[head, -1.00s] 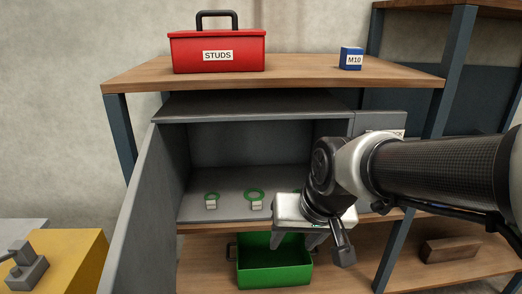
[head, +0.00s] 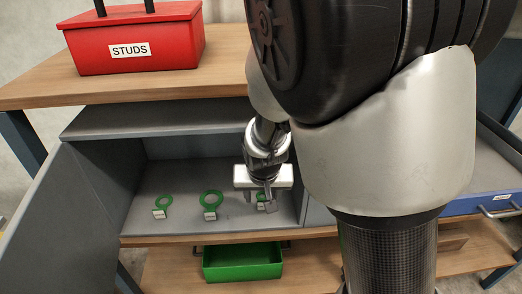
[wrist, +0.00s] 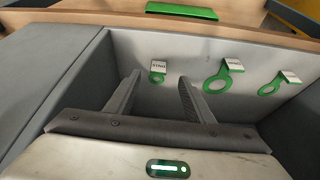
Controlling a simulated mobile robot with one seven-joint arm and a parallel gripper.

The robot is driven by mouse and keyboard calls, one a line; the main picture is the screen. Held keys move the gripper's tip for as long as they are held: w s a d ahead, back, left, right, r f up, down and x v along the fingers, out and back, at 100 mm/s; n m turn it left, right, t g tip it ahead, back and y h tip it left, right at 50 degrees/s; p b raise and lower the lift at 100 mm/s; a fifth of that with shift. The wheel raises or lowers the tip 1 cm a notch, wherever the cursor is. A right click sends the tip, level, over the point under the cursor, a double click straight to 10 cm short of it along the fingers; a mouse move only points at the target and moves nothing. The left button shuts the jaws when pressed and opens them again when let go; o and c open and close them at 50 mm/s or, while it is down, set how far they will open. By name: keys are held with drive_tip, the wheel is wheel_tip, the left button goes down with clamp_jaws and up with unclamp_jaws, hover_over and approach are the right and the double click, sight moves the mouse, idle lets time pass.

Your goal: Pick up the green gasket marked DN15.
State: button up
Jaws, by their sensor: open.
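Three green ring gaskets with pale tags lie on the grey cabinet floor in the head view: a left one (head: 168,202), a larger middle one (head: 203,196) and a right one (head: 260,197), partly hidden by my gripper (head: 259,198). In the wrist view the order is reversed: the small gasket (wrist: 157,79) is at left, the large one (wrist: 211,85) in the middle, another (wrist: 268,89) at right. The tags are too small to read surely. My gripper (wrist: 159,78) is open and empty, its fingers pointing toward the small gasket, which shows between the fingertips.
The cabinet's side wall (wrist: 62,75) is close to my gripper in the wrist view. Its door (head: 45,220) stands open at left. A red STUDS toolbox (head: 165,45) sits on the shelf above; a green bin (head: 243,264) is below. A blue drawer (head: 478,204) is at right.

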sight(262, 196)
drive_tip(key=b+x, duration=0.3)
drive_tip(key=x, duration=0.4)
drive_tip(key=shift+w+d+f+b, duration=0.15)
drive_tip(key=shift+w+f+b, duration=0.05)
drive_tip(key=shift+b, duration=0.2)
drive_tip(key=shift+c, duration=0.3)
drive_tip(key=c, duration=1)
